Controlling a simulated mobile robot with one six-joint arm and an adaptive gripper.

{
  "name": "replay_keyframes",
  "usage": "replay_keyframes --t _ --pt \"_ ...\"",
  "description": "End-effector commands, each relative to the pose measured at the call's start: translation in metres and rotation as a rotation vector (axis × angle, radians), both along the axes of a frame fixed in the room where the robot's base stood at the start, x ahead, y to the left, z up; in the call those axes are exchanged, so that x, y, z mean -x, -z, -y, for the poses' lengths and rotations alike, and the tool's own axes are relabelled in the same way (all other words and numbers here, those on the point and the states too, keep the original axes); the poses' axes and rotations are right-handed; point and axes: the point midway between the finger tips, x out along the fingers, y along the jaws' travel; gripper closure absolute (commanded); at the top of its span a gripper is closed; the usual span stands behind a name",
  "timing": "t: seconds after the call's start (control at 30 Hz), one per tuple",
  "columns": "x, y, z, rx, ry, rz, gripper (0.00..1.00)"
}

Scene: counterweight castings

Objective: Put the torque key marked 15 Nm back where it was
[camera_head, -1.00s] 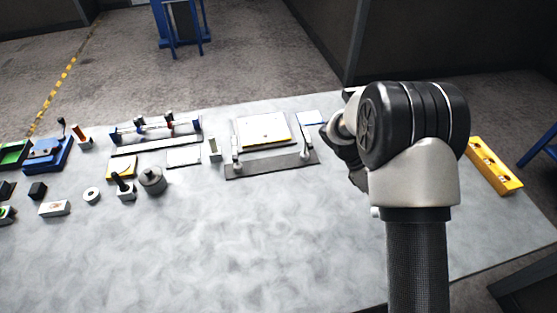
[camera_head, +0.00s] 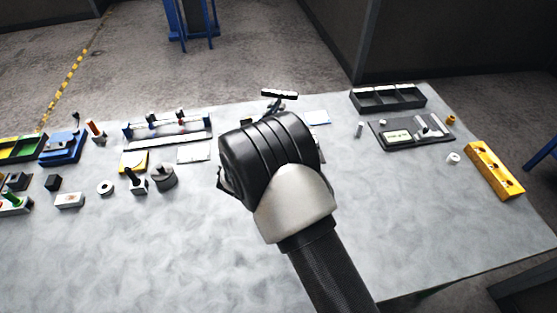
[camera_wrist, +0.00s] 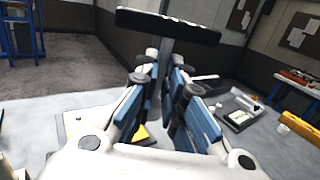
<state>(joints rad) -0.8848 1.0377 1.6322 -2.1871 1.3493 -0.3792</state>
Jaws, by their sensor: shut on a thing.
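My gripper (camera_wrist: 165,80) is shut on a T-shaped key with a black crossbar handle (camera_wrist: 168,25) and a grey shaft. The key is upright in the wrist view, handle at the top, held above the table. In the head view the key's black handle (camera_head: 280,94) shows just beyond my wrist, which hides most of my gripper. No 15 Nm marking is readable on it. At the left of the table, small blocks carry upright handles: one orange (camera_head: 94,127), one black (camera_head: 131,173) and one green (camera_head: 14,198). I cannot tell which place belongs to the held key.
A black divided tray (camera_head: 388,99) and a dark plate (camera_head: 410,136) with a label lie at the right. A yellow block (camera_head: 493,170) lies near the right edge. A blue-ended rack (camera_head: 168,128) and a grey weight (camera_head: 165,177) stand left of my arm. The front table is clear.

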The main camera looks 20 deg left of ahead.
Motion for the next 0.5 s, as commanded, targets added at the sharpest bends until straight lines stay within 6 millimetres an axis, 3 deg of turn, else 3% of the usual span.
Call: replay_keyframes --t 0.5 --pt "0.000 0.130 0.001 0.002 0.000 0.000 1.00"
